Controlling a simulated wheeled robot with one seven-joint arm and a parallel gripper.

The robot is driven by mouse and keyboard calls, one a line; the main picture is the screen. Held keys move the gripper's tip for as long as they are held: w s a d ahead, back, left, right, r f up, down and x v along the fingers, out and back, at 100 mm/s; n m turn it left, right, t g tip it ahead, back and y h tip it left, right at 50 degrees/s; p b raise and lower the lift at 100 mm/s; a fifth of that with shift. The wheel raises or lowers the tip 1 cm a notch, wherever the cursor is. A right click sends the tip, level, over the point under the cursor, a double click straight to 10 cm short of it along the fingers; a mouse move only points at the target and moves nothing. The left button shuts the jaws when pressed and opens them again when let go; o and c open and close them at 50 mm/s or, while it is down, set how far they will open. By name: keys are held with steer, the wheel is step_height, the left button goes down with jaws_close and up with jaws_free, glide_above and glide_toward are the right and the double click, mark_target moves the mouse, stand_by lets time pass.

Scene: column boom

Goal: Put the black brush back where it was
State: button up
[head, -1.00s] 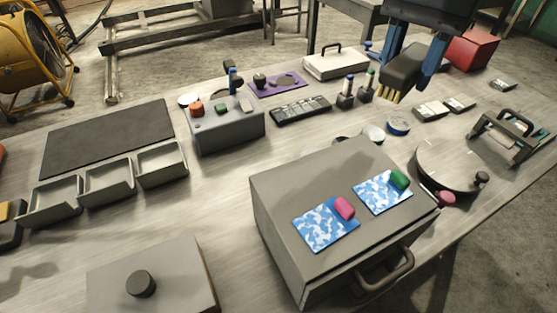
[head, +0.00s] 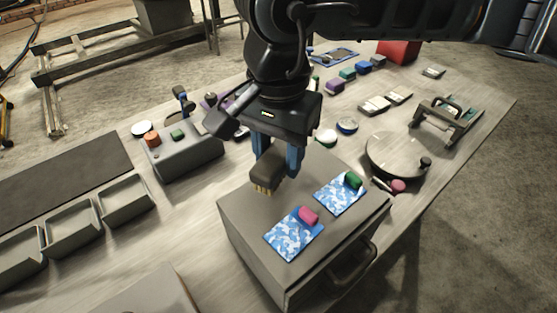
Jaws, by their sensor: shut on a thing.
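The black brush (head: 266,170) has a dark block body with tan bristles pointing down. My gripper (head: 277,160) is shut on it, with one blue finger on each side. The brush is over the back left part of the top of the grey drawer cabinet (head: 245,212). I cannot tell whether the bristles touch the top.
A round grey turntable (head: 392,155) with a dark knob stands right of the cabinet. A grey box (head: 190,160) with small items and several open trays (head: 73,228) are at left. My arm hides part of the table behind the cabinet. The cabinet's handle (head: 352,264) sticks out in front.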

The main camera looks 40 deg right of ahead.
mark_target(279, 151)
step_height(279, 151, down, 3)
steer(key=shift+r+p, duration=0.1)
steer(key=shift+p, duration=0.2)
steer(key=shift+f+b, duration=0.25)
steer(key=shift+b, duration=0.05)
steer(key=o, duration=1)
steer(key=shift+r, duration=0.15)
steer(key=shift+r+p, duration=0.15)
steer(key=shift+p, duration=0.25)
step_height(279, 151, up, 12)
steer(key=shift+f+b, duration=0.1)
steer(key=shift+b, duration=1.15)
